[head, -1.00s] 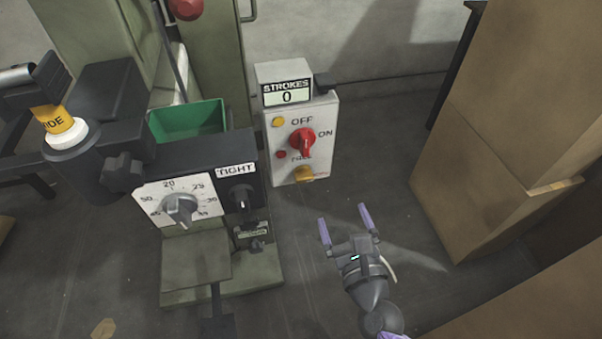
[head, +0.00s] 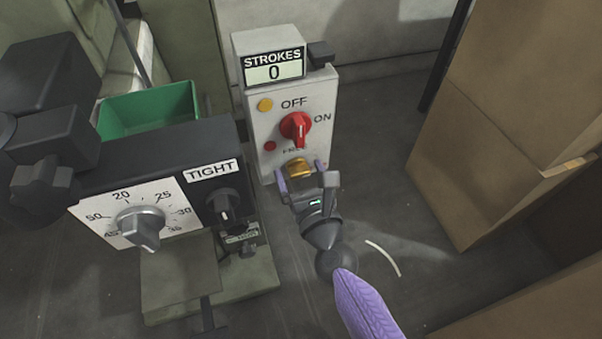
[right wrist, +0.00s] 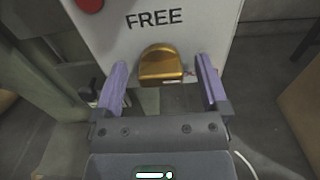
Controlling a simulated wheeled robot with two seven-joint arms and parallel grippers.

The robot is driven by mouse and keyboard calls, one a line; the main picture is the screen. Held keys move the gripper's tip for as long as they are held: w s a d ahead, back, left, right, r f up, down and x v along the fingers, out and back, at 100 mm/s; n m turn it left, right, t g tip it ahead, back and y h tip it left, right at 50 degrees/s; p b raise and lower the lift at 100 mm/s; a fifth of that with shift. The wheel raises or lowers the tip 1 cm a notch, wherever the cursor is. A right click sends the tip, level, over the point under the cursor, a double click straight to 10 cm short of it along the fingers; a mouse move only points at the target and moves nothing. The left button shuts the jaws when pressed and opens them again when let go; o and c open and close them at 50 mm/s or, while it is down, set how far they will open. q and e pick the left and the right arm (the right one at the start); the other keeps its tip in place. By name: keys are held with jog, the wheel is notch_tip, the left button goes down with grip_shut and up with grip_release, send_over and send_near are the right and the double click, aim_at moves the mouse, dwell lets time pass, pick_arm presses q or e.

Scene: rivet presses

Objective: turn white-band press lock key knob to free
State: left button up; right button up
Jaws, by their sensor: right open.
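The lock key knob (head: 299,169) is brass-coloured and sits low on the white control box (head: 262,130), below the red switch. In the right wrist view the knob (right wrist: 161,66) shows under the word FREE, between the two purple fingers and slightly beyond their tips. My right gripper (head: 301,172) is open around or just in front of the knob; I cannot tell whether a finger touches it. It also shows in the right wrist view (right wrist: 162,75). The knob's lower side and any band on the press are not clear. My left gripper is not in view.
The red rotary switch (head: 296,128) is just above the knob. A dial panel (head: 138,222) and black TIGHT knob (head: 228,207) jut out at left, with a green bin (head: 150,112) behind. Cardboard boxes (head: 500,130) stand at right. Floor between is clear.

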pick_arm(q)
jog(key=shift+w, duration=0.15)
pick_arm(e)
jog(key=shift+c, duration=1.8)
grip_shut()
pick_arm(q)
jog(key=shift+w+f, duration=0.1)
